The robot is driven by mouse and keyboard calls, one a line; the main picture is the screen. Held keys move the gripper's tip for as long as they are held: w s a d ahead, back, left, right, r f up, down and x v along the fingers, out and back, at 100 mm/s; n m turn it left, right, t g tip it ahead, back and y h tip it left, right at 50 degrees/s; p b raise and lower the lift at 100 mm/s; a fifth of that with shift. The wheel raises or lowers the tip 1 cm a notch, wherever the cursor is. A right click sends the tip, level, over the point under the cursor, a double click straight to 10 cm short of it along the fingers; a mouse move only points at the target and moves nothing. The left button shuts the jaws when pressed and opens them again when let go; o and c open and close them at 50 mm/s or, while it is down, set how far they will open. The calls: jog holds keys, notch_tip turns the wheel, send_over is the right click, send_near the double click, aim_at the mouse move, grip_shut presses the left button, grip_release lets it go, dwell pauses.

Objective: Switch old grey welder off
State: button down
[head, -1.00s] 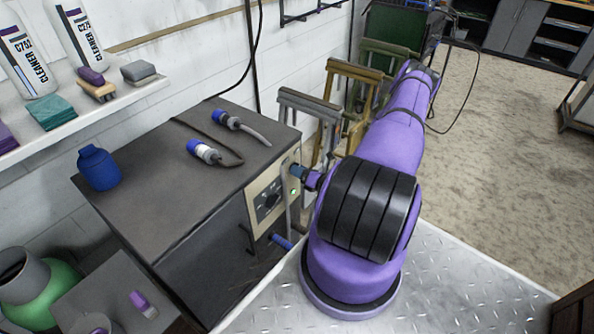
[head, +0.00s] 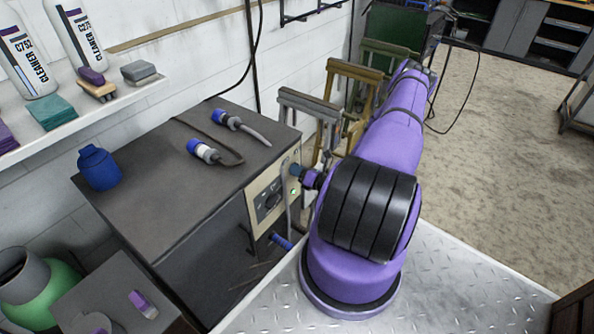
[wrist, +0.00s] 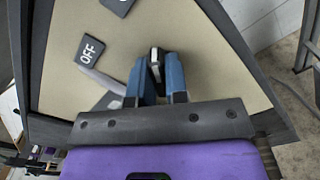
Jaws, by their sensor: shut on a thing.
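The grey welder (head: 185,180) is a dark box with a cream control panel (head: 257,187) on its right-hand end. A dark plate with white marks shows on that panel in the head view.
A small green light (head: 294,192) shows on the panel. Several metal frames (head: 352,95) stand behind, close to my arm. Open floor (head: 490,150) lies right.

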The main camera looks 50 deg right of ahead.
jog(key=n, duration=1.1)
jog(key=shift+a, duration=0.1)
jog(key=shift+n, duration=2.2)
jog(key=shift+f, duration=0.1)
jog(key=c, duration=1.1)
grip_release()
jog(key=shift+s, duration=0.1)
